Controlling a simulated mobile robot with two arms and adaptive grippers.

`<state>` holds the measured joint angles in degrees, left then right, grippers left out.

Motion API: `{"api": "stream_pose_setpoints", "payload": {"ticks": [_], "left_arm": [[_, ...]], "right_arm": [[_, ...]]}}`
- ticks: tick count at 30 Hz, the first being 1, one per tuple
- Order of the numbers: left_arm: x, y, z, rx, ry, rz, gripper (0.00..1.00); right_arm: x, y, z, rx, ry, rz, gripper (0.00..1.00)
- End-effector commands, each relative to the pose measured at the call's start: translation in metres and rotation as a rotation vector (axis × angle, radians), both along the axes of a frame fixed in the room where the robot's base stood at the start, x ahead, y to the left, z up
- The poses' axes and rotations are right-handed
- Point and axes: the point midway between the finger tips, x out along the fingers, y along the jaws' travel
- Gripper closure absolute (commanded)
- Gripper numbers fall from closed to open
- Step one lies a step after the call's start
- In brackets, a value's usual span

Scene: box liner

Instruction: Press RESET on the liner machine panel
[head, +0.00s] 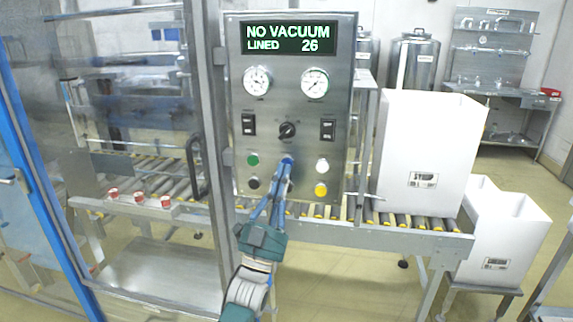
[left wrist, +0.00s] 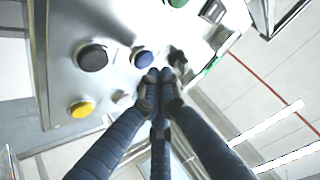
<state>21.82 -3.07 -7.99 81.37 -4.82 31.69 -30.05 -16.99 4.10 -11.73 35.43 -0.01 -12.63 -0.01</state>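The liner machine panel (head: 294,110) stands upright in the head view, its screen (head: 290,38) reading NO VACUUM, LINED 26. Its lower part has a green button (head: 253,160), a black button (head: 253,183), a white button (head: 322,165) and a yellow button (head: 321,189). A blue button (left wrist: 144,60) shows in the left wrist view between the black button (left wrist: 92,57) and my fingertips. My left gripper (left wrist: 160,75) is shut and empty, its tips just beside the blue button; I cannot tell whether they touch. The RESET label is not readable. My right gripper is not in view.
A selector knob (head: 287,131), two rocker switches and two gauges sit higher on the panel. A roller conveyor (head: 420,222) runs behind and to the right, bearing a white box (head: 425,140). More white boxes (head: 500,235) stand at the right. A clear guard is at the left.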

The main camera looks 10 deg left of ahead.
Motion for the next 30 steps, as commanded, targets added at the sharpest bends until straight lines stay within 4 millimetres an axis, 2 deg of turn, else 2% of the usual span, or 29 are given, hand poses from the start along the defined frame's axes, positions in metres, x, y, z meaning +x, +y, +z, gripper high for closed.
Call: {"api": "stream_pose_setpoints", "payload": {"ticks": [15, 30], "left_arm": [[-0.046, 0.001, 0.002, 0.000, 0.000, 0.000, 1.00], [-0.049, 0.002, 0.000, 0.000, 0.000, 0.000, 1.00]], "right_arm": [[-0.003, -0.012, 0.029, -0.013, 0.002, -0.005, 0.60], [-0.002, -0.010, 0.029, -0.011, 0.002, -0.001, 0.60]]}}
